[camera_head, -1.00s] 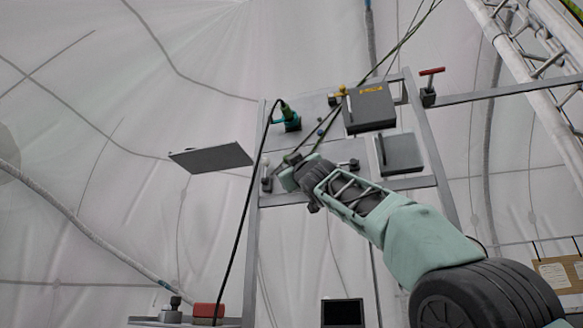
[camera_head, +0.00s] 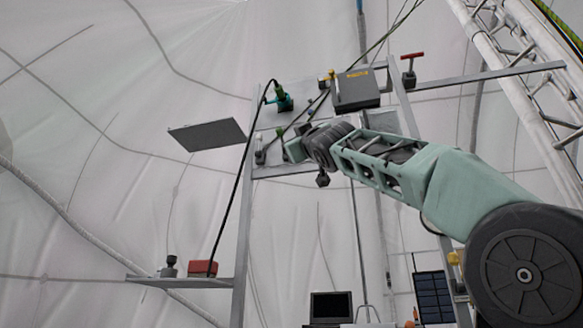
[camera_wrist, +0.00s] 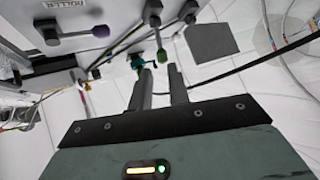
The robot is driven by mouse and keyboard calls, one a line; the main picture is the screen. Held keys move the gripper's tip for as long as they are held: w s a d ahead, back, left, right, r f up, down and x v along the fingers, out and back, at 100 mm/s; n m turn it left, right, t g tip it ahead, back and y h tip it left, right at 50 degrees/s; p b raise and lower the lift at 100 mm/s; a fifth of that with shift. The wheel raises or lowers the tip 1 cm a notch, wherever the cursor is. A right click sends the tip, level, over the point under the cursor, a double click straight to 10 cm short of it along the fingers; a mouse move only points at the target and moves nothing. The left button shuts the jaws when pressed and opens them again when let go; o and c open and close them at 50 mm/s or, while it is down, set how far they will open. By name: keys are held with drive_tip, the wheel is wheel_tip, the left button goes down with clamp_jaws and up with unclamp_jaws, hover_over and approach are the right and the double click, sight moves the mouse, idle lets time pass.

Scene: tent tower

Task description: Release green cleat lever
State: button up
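My gripper (camera_wrist: 160,69) is open in the wrist view, with two dark fingers apart and nothing between them. A lever with a green knob (camera_wrist: 161,56) hangs from a dark mount, just beyond the fingertips and seen in line with the gap between them. I cannot tell whether it touches a finger. A teal device (camera_wrist: 138,61) shows just beyond the left fingertip. In the head view a teal device with a green top (camera_head: 281,99) sits at the upper left of the panel. My gripper is below it at the panel's lower left, with its fingertips too small to judge.
A purple-knobbed lever (camera_wrist: 100,31) and a dark round knob (camera_wrist: 95,73) are left of the fingers. A dark box (camera_head: 356,90) and a red-handled valve (camera_head: 410,66) are at the panel's right. A flat grey plate (camera_head: 207,135) stands left. Ropes cross the panel.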

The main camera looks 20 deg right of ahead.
drive_tip(key=b+v, duration=0.4)
drive_tip(key=v, duration=0.2)
idle(0.7)
